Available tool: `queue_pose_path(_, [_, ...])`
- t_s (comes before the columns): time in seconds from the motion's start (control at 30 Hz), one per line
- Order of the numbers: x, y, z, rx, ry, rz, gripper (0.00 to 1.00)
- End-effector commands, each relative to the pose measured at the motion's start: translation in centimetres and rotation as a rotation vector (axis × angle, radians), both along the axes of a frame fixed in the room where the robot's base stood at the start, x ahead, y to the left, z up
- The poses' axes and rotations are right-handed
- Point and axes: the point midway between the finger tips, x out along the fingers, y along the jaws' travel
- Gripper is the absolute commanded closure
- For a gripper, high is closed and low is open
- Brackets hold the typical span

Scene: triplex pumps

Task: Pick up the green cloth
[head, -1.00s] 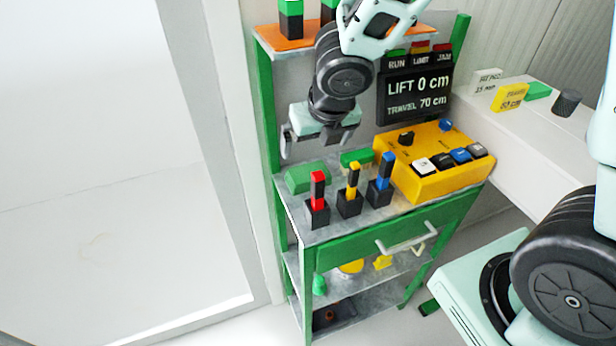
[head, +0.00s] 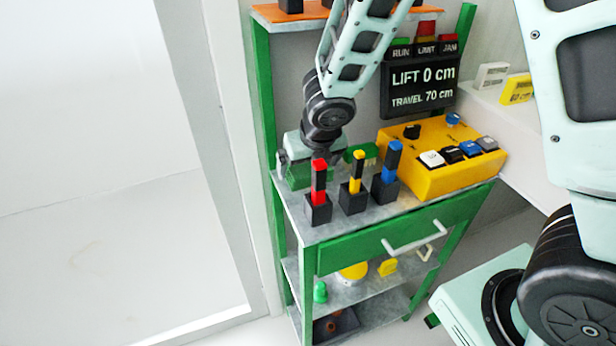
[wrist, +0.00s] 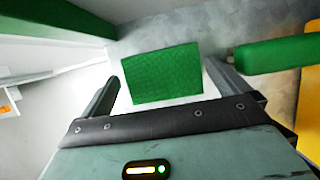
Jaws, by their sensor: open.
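The green cloth (wrist: 162,74) is a folded, textured square pad on the grey shelf top. In the wrist view it lies between my open fingers, a little beyond the palm. In the head view the cloth (head: 297,181) shows below my gripper, behind the red-handled lever, and is partly hidden by the gripper. My gripper (wrist: 163,82) is open, pointing down over the cloth, with one finger on each side. I cannot tell whether the fingers touch the cloth or the shelf.
A second green object (wrist: 275,55) lies just right of my right finger. Red (head: 319,180), yellow (head: 357,178) and blue (head: 389,172) levers stand in front of my gripper. A yellow control box (head: 440,175) stands to the right. A green frame post (head: 263,110) is close on the left.

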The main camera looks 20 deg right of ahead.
Motion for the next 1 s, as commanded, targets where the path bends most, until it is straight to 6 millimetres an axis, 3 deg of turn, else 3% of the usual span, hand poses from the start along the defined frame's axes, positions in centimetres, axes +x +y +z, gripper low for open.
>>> queue_pose_path(0.2, [0.0,0.0,0.0,0.001,0.000,0.000,0.00])
queue_pose_path(0.33, [0.0,0.0,0.0,0.000,0.000,0.000,0.34])
queue_pose_path(0.73, [0.0,0.0,0.4,0.001,0.000,-0.001,0.34])
queue_pose_path(1.0, [0.1,0.0,3.0,0.002,-0.001,-0.003,0.34])
